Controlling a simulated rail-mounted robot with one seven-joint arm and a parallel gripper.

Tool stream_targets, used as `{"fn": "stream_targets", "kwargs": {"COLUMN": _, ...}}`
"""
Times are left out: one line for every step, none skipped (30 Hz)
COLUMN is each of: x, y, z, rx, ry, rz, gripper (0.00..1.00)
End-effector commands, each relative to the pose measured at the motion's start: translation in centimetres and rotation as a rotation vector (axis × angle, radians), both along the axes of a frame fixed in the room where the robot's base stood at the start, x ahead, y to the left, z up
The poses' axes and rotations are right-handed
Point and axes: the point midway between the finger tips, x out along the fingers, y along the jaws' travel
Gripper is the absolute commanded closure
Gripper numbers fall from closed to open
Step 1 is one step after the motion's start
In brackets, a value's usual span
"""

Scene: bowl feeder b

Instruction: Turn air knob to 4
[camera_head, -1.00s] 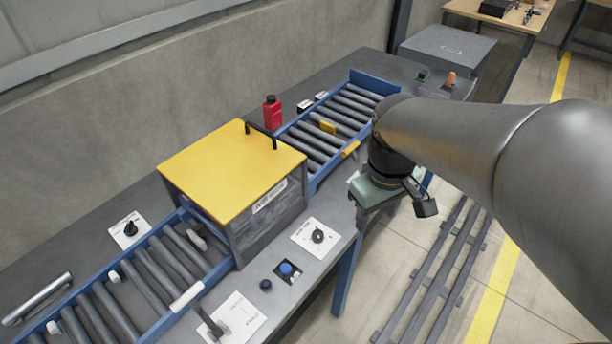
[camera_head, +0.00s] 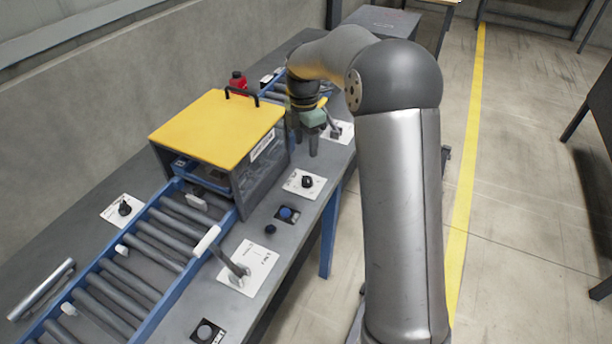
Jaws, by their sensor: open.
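A black round knob (camera_head: 307,181) sits on a white plate on the table, just right of the yellow-lidded box. A second black knob (camera_head: 124,208) sits on a white plate left of the roller track. The lettering and scales are too small to read, so I cannot tell which is the air knob or where either points. My gripper (camera_head: 313,149) is open, pointing down behind the nearer knob and apart from it. Its green body shows, but its fingertips are small and partly hard to make out.
The yellow-lidded box (camera_head: 218,128) stands over the blue-framed roller conveyor (camera_head: 130,255). A lever (camera_head: 238,268) rises from a white plate; another lever (camera_head: 334,128) is close beside my gripper.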

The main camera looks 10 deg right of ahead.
Motion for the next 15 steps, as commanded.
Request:
{"fn": "stream_targets", "kwargs": {"x": -0.2, "y": 0.0, "z": -1.2, "rx": -0.001, "ry": 0.005, "rz": 0.001, "gripper": 0.49}}
{"fn": "stream_targets", "kwargs": {"x": -0.2, "y": 0.0, "z": -1.8, "rx": -0.001, "ry": 0.004, "rz": 0.001, "gripper": 0.49}}
{"fn": "stream_targets", "kwargs": {"x": -0.2, "y": 0.0, "z": -2.7, "rx": 0.0, "ry": 0.005, "rz": 0.001, "gripper": 0.49}}
{"fn": "stream_targets", "kwargs": {"x": -0.3, "y": 0.0, "z": -3.4, "rx": -0.001, "ry": 0.004, "rz": 0.0, "gripper": 0.49}}
{"fn": "stream_targets", "kwargs": {"x": -0.3, "y": 0.0, "z": -4.0, "rx": -0.001, "ry": 0.004, "rz": 0.0, "gripper": 0.49}}
{"fn": "stream_targets", "kwargs": {"x": -0.3, "y": -0.1, "z": -4.9, "rx": -0.001, "ry": 0.005, "rz": 0.0, "gripper": 0.49}}
{"fn": "stream_targets", "kwargs": {"x": -0.4, "y": -0.1, "z": -5.6, "rx": -0.001, "ry": 0.004, "rz": -0.001, "gripper": 0.49}}
{"fn": "stream_targets", "kwargs": {"x": -0.4, "y": -0.1, "z": -6.2, "rx": -0.001, "ry": 0.004, "rz": -0.001, "gripper": 0.49}}
{"fn": "stream_targets", "kwargs": {"x": -0.4, "y": -0.1, "z": -7.0, "rx": 0.0, "ry": 0.003, "rz": -0.001, "gripper": 0.49}}
{"fn": "stream_targets", "kwargs": {"x": -0.5, "y": -0.1, "z": -7.6, "rx": 0.0, "ry": 0.004, "rz": -0.001, "gripper": 0.49}}
{"fn": "stream_targets", "kwargs": {"x": -0.5, "y": -0.1, "z": -8.2, "rx": 0.0, "ry": 0.003, "rz": 0.0, "gripper": 0.49}}
{"fn": "stream_targets", "kwargs": {"x": -0.5, "y": -0.1, "z": -8.8, "rx": 0.0, "ry": 0.003, "rz": -0.001, "gripper": 0.49}}
{"fn": "stream_targets", "kwargs": {"x": -0.5, "y": -0.1, "z": -9.3, "rx": -0.001, "ry": 0.002, "rz": -0.001, "gripper": 0.49}}
{"fn": "stream_targets", "kwargs": {"x": -0.5, "y": -0.1, "z": -9.8, "rx": 0.0, "ry": 0.003, "rz": -0.001, "gripper": 0.49}}
{"fn": "stream_targets", "kwargs": {"x": -0.5, "y": -0.1, "z": -10.3, "rx": -0.001, "ry": 0.002, "rz": -0.001, "gripper": 0.49}}
